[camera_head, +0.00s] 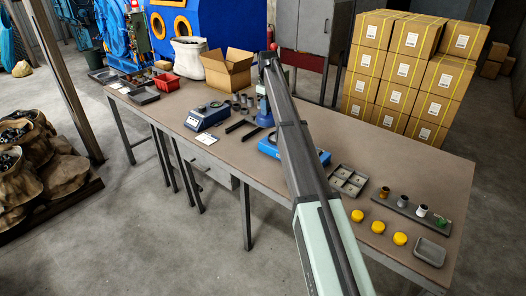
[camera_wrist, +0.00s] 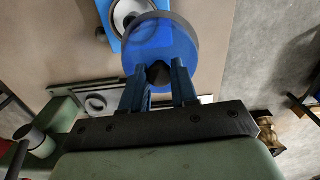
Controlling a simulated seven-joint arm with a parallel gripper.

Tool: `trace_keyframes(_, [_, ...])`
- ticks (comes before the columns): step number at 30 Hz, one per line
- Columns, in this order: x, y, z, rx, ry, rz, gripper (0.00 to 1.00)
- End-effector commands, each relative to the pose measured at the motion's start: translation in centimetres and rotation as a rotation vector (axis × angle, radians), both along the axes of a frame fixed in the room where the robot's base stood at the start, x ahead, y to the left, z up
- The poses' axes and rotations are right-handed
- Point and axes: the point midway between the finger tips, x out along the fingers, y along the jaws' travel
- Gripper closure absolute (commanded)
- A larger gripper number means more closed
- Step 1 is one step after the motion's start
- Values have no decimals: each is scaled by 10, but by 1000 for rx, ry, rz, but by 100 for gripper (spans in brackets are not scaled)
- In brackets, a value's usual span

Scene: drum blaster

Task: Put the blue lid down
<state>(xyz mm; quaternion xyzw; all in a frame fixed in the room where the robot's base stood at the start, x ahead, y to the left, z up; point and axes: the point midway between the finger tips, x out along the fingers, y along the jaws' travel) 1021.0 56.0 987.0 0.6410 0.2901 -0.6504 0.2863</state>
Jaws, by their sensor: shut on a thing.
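The blue lid (camera_wrist: 172,45) is a round, see-through blue disc with a black knob (camera_wrist: 158,74). In the wrist view my gripper (camera_wrist: 159,80) is shut on the knob, one blue-grey finger on each side. The lid overlaps a blue device (camera_wrist: 113,38) with a pale round ring and a grey centre, at the top of the wrist view. I cannot tell the gap between lid and device. In the head view my arm reaches over the table and hides much of the area around its end.
Stacked cartons (camera_head: 405,70) stand behind.

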Motion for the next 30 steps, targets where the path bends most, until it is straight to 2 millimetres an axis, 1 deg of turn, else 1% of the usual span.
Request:
trace_keyframes(1, [-16, 16, -10, 0, 8, 18, 100])
trace_keyframes(4, [-44, 40, -28, -2, 20, 45, 100])
trace_keyframes(6, [-65, 50, -39, -3, 22, 52, 100])
trace_keyframes(9, [-84, 53, -48, -3, 18, 40, 100])
trace_keyframes(12, [-96, 50, -52, -2, 7, 16, 100])
trace_keyframes(15, [-100, 50, -53, -1, -4, -13, 100])
trace_keyframes(20, [-95, 50, -59, 0, -14, -52, 100])
trace_keyframes(23, [-95, 50, -71, 0, -13, -55, 100])
trace_keyframes(27, [-95, 50, -95, 0, -13, -55, 100])
trace_keyframes(30, [-95, 50, -108, 0, -13, -54, 100])
